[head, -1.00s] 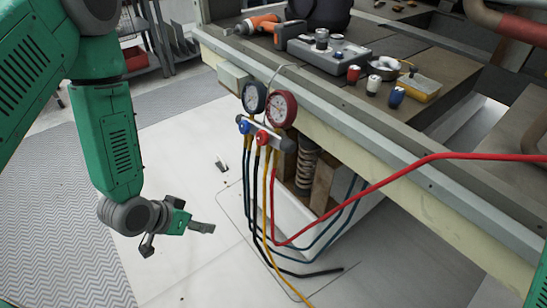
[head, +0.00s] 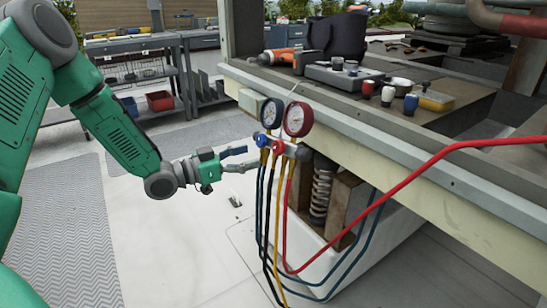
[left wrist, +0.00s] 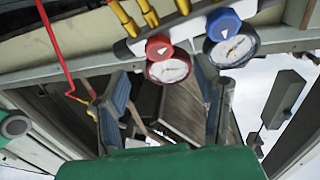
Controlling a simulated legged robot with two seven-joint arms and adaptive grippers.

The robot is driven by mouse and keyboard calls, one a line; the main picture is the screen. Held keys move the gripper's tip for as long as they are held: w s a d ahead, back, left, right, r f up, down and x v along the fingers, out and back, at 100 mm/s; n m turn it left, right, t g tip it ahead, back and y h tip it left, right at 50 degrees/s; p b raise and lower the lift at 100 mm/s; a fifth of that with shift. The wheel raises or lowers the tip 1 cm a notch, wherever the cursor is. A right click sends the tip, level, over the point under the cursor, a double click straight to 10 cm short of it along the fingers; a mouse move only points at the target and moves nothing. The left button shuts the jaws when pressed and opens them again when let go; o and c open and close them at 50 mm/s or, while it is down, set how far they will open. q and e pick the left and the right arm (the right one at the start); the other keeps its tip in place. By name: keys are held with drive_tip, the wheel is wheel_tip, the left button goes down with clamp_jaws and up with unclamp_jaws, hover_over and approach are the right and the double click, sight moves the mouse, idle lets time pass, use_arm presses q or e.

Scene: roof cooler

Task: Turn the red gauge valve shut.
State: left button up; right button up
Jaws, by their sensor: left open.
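The red gauge valve is a red knob (head: 278,146) on the gauge manifold, below the red-rimmed gauge (head: 298,118). A blue knob (head: 261,140) sits beside it, below the dark-rimmed gauge (head: 271,112). My left gripper (head: 246,158) is open and empty, just left of the manifold with its fingers pointing at it. In the left wrist view, which looks upside down, the red knob (left wrist: 158,47) and the blue knob (left wrist: 222,25) show beyond the spread fingers. I see no contact with the red knob. My right gripper is not in view.
The manifold hangs at the edge of the metal frame (head: 390,160). Red, yellow and dark hoses (head: 266,215) hang below it. A grey case (head: 343,77), small bottles and an orange drill lie on top. The floor at left is open.

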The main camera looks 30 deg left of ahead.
sight(275, 149)
use_arm(q)
drive_tip(key=b+x, duration=0.1)
drive_tip(key=x, duration=0.5)
drive_tip(key=shift+w+d+b, duration=0.1)
drive_tip(key=shift+d+b, duration=0.15)
drive_tip(key=shift+b, duration=0.15)
drive_tip(key=shift+w, duration=0.55)
drive_tip(key=shift+d, duration=0.1)
drive_tip(key=shift+d, duration=0.1)
drive_tip(key=c, duration=1.1)
